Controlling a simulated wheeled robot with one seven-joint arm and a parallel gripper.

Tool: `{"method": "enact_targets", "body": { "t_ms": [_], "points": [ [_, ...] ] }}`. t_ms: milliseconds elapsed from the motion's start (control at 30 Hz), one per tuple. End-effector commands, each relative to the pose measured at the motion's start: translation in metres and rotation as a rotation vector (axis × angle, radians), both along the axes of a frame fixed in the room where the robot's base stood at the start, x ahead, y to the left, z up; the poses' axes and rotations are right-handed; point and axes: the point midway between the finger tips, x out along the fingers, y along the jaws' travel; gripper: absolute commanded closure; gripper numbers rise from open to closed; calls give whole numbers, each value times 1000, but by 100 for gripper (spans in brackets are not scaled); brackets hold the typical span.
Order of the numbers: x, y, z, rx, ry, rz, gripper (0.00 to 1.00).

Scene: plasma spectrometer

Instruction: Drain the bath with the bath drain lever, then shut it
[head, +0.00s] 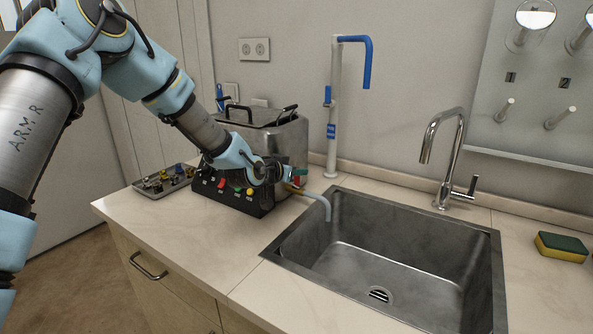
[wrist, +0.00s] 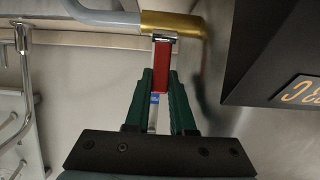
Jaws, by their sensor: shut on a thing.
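The bath (head: 278,142) is a steel box with a lid and black handles, left of the sink. Its bath drain lever (wrist: 162,62) is red and joins a brass valve (wrist: 172,24) in the wrist view. The green fingers of my gripper (wrist: 163,80) are shut around the lever. In the head view my gripper (head: 296,172) is at the bath's right side, and the lever is mostly hidden there. A grey drain hose (head: 318,197) runs from the valve and ends over the sink (head: 400,254). I see no clear water stream from it.
A black control panel (head: 232,194) with coloured buttons fronts the bath. A white-and-blue column (head: 335,110) and a chrome tap (head: 444,155) rise behind. A sponge (head: 561,247) lies right of the sink.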

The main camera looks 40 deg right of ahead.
Motion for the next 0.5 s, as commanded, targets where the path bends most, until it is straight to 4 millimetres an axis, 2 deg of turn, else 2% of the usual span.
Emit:
{"method": "enact_targets", "body": {
  "t_ms": [167, 200, 300, 500],
  "points": [
    [0, 0, 0, -1, 0, 0, 100],
    [0, 0, 0, -2, -1, 0, 75],
    [0, 0, 0, -2, -1, 0, 65],
    [0, 0, 0, -2, -1, 0, 65]
  ]
}}
